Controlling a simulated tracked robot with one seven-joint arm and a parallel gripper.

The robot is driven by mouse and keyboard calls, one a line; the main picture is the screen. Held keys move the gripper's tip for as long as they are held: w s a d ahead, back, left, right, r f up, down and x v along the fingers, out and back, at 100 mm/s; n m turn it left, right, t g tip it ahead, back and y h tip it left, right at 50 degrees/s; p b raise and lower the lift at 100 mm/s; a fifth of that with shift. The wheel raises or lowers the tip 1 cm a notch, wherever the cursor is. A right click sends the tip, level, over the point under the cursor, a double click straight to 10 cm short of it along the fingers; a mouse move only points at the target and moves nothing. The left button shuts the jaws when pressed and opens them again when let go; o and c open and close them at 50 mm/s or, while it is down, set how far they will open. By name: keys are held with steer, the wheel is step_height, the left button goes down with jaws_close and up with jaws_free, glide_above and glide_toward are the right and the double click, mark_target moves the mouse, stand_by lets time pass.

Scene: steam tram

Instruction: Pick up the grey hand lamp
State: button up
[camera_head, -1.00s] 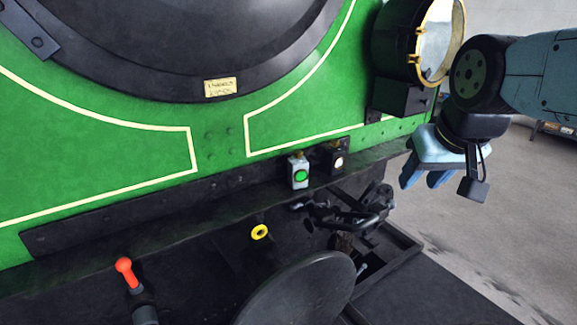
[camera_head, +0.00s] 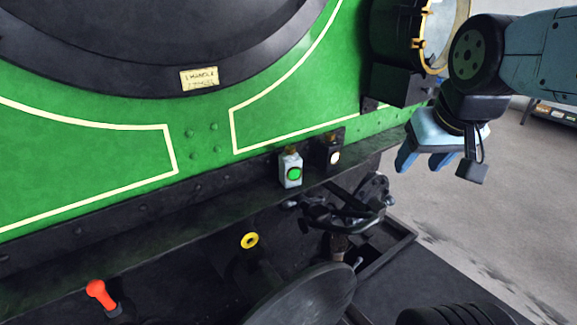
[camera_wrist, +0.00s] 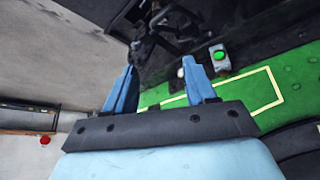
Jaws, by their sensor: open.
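The grey hand lamp (camera_head: 290,169) has a light grey body, a green round lens and a brass top. It stands upright on the dark ledge below the green tram front. It also shows in the wrist view (camera_wrist: 220,60), above and right of the fingers. A black hand lamp (camera_head: 330,153) with a white lens stands just right of it. My gripper (camera_head: 427,163) is open and empty, right of both lamps and apart from them. Its two blue fingers show in the wrist view (camera_wrist: 163,85).
A large brass-rimmed headlamp (camera_head: 440,30) juts from the tram front near my arm. Black coupling gear (camera_head: 345,210) and a round buffer (camera_head: 305,297) lie below the ledge. A red-topped lever (camera_head: 100,293) and a yellow ring (camera_head: 250,240) are at lower left. Grey floor is open at right.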

steer(key=shift+o, duration=0.3)
steer(key=shift+w+d+f+n, duration=0.15)
steer(key=shift+w+f+n, duration=0.15)
steer(key=shift+f, duration=0.1)
steer(key=w+d+f+n+g+h, duration=0.2)
steer(key=w+f+n+g+h, duration=0.2)
steer(key=w+f+n+h, duration=0.15)
steer(key=n+t+h, duration=0.2)
steer(key=n+t, duration=1.3)
steer(key=n, duration=1)
glide_toward(288, 153)
steer(key=x, duration=0.6)
steer(key=shift+d+r, duration=0.1)
steer(key=shift+d, duration=0.3)
steer(key=shift+a+x, duration=0.15)
steer(key=shift+x, duration=1.15)
steer(key=shift+a+x, duration=0.15)
steer(key=shift+x, duration=1.1)
steer(key=shift+w+f, duration=0.15)
steer(key=shift+f, duration=0.05)
jaws_close()
